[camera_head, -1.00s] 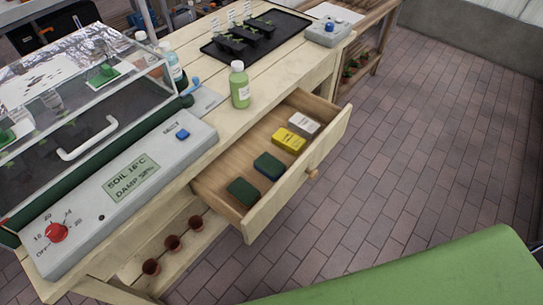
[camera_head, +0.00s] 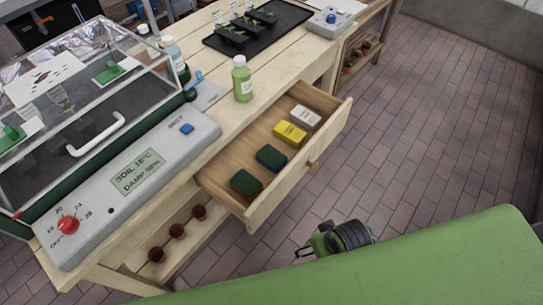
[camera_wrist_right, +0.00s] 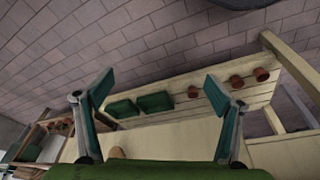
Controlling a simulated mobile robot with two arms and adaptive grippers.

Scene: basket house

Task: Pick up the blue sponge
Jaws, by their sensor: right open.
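The sponge with a dark green top and a thin blue edge (camera_head: 270,158) lies in the open drawer (camera_head: 233,200), between a dark green block (camera_head: 246,184) and a yellow block (camera_head: 290,133). My right gripper (camera_head: 303,252) is outside the drawer, below and right of its front, apart from the sponge. In the right wrist view my right gripper (camera_wrist_right: 158,90) has its two fingers wide apart with nothing between them. In that view the drawer front with its knob (camera_wrist_right: 117,152) is low in the picture, and I cannot make out the sponge. My left gripper is not in view.
A white block (camera_head: 305,117) lies at the drawer's far end. A green bottle (camera_head: 242,80) stands on the tabletop behind the drawer. A grey control panel (camera_head: 130,185) and a glass-covered case fill the left. Small pots (camera_head: 177,231) sit on the lower shelf. The tiled floor (camera_head: 430,130) is clear.

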